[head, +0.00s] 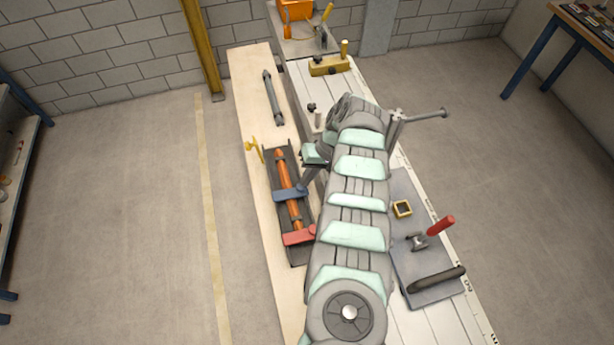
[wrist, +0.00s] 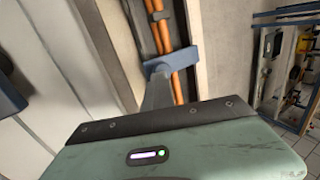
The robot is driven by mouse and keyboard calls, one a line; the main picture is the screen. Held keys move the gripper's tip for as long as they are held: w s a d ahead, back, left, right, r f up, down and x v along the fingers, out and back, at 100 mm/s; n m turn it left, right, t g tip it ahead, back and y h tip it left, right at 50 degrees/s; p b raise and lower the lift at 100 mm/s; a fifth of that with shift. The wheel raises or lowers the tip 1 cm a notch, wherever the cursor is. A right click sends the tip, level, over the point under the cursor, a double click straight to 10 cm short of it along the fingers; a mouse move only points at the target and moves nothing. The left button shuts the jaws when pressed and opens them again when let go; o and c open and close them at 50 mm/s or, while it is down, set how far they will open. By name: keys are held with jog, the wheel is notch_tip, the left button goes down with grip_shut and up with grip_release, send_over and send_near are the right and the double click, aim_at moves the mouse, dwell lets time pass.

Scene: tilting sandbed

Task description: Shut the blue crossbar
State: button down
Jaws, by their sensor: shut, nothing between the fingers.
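The blue crossbar (head: 289,194) lies across the orange rod (head: 282,168) in the dark trough (head: 268,172). In the wrist view the blue crossbar (wrist: 172,61) spans the orange rods (wrist: 158,22). My gripper (head: 303,188) is shut and empty, with its fingertips at the right end of the blue crossbar. In the wrist view its grey fingers (wrist: 157,88) end right by the bar; I cannot tell whether they touch it. The red crossbar (head: 299,235) also lies across the trough, nearer the camera. The yellow crossbar (head: 254,150) sticks out to the left at the trough's far end.
A grey rod (head: 273,97) lies on the pale wooden bench (head: 248,75) beyond the trough. A yellow block (head: 328,66) stands farther back. At the right, a grey plate (head: 405,200) carries a red handle and a dark handle. My arm covers the bench's middle.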

jog(key=shift+s+f, duration=0.1)
jog(key=shift+f, duration=0.5)
jog(key=shift+s+a+f+p, duration=0.1)
jog(key=shift+a+f+p, duration=0.2)
jog(key=shift+p, duration=0.1)
jog(key=shift+d+r, duration=0.15)
jog(key=shift+r, duration=0.4)
jog(key=v, duration=1.1)
jog(key=shift+r, duration=0.2)
